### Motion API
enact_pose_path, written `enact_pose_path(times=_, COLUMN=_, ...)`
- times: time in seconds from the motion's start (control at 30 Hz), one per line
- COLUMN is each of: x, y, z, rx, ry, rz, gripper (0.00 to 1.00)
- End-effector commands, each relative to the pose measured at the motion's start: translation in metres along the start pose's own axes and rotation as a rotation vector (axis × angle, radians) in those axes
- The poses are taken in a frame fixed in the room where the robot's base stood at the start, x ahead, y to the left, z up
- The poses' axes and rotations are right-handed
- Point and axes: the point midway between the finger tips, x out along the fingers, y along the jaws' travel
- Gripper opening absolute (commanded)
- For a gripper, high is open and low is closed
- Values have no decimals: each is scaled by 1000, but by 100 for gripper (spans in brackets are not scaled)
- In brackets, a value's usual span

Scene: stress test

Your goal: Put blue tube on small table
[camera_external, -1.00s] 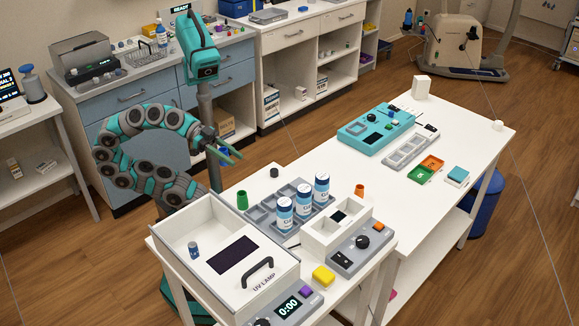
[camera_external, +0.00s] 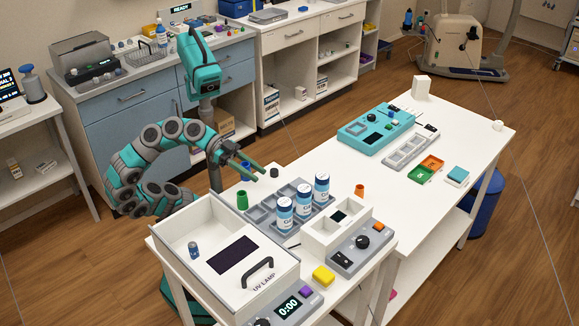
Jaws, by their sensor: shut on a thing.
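My gripper (camera_external: 259,173) is near the back-left corner of the near white table (camera_external: 222,192), which looks like the small table. Its green-tipped fingers point right, above a black cap-like piece and a green tube (camera_external: 242,200). A small blue piece, seemingly the blue tube (camera_external: 246,165), shows at the fingers. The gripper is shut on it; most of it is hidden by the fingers. I cannot tell its exact tilt or height above the table.
A grey rack (camera_external: 259,215) holds white-and-blue bottles (camera_external: 303,207). A white device (camera_external: 318,235) stands right of the rack. A long white table (camera_external: 440,210) adjoins on the right, with free room in its middle.

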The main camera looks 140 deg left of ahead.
Motion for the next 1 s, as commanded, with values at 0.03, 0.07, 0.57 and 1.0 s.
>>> enact_pose_path(times=0.03, x=14, y=1, z=4, rx=4, ry=-3, rz=-1, gripper=0)
enact_pose_path(times=0.07, x=20, y=2, z=2, rx=3, ry=-4, rz=-1, gripper=0)
enact_pose_path(times=0.57, x=58, y=10, z=11, rx=0, ry=0, rz=2, gripper=0)
enact_pose_path(times=1.0, x=62, y=10, z=24, rx=1, ry=0, rz=0, gripper=0)
